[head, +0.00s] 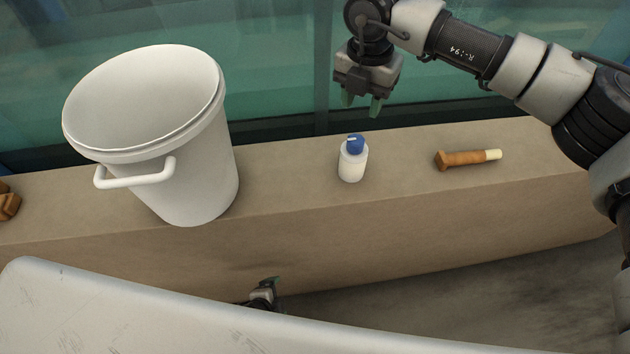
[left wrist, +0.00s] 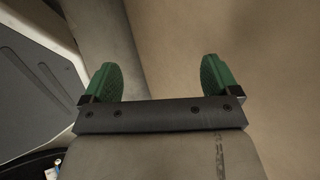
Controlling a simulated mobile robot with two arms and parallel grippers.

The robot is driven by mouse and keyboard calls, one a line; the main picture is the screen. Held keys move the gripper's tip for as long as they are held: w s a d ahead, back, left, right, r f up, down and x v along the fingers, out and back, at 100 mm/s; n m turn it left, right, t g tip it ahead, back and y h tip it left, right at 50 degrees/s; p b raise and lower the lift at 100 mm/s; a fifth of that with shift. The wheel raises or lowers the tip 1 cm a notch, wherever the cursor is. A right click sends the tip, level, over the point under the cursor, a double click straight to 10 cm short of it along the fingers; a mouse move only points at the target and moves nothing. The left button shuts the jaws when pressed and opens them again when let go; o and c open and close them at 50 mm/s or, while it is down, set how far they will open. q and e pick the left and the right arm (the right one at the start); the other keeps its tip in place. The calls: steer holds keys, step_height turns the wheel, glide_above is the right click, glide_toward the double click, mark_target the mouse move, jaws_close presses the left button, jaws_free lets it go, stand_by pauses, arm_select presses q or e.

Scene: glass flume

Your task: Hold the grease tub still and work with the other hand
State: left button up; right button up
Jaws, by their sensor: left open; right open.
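The grease tub, a large white open bucket (head: 190,180) with a side handle (head: 135,173), stands upright on the ledge at left in the head view. Its visible inside looks empty; its bottom is hidden. My left gripper (head: 268,289) is low in front of the ledge, right of and below the tub, mostly hidden behind my own pale body. In the left wrist view its green fingers (left wrist: 160,78) are apart with nothing between them. My right gripper (head: 361,104) is open and empty, above and behind the ledge, right of the tub and apart from it.
A white bottle with a blue cap (head: 352,165) stands mid-ledge. A brown-handled tool with a pale end (head: 465,159) lies to its right. A brown object (head: 8,203) is cut off at the left edge. Greenish glass (head: 270,60) rises behind the ledge (head: 400,215).

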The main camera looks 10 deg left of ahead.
arm_select(q)
steer(key=w+d+r+m+t+h, duration=0.2)
steer(key=w+d+r+m, duration=0.3)
steer(key=r, duration=0.3)
steer(key=w+d+r+m+t+h, duration=0.2)
steer(key=w+d+r+m, duration=0.2)
steer(key=d+r+m, duration=0.3)
steer(key=s+d+r+m+t+h, duration=0.1)
steer(key=d+r+m+h, duration=0.2)
steer(key=r+m, duration=0.45)
steer(key=s+d+r+m+h, duration=0.1)
steer(key=d+r+m+h, duration=0.25)
steer(key=r, duration=0.65)
steer(key=m+t+y, duration=0.1)
steer(key=m+t, duration=0.1)
steer(key=m, duration=0.4)
glide_toward(344, 165)
steer(key=shift+w+d+r, duration=0.1)
steer(key=shift+w+d, duration=0.35)
steer(key=shift+d, duration=0.25)
steer(key=shift+w+y, duration=0.25)
steer(key=shift+y, duration=0.1)
steer(key=x, duration=1)
steer(key=shift+w, duration=0.15)
steer(key=shift+c, duration=0.3)
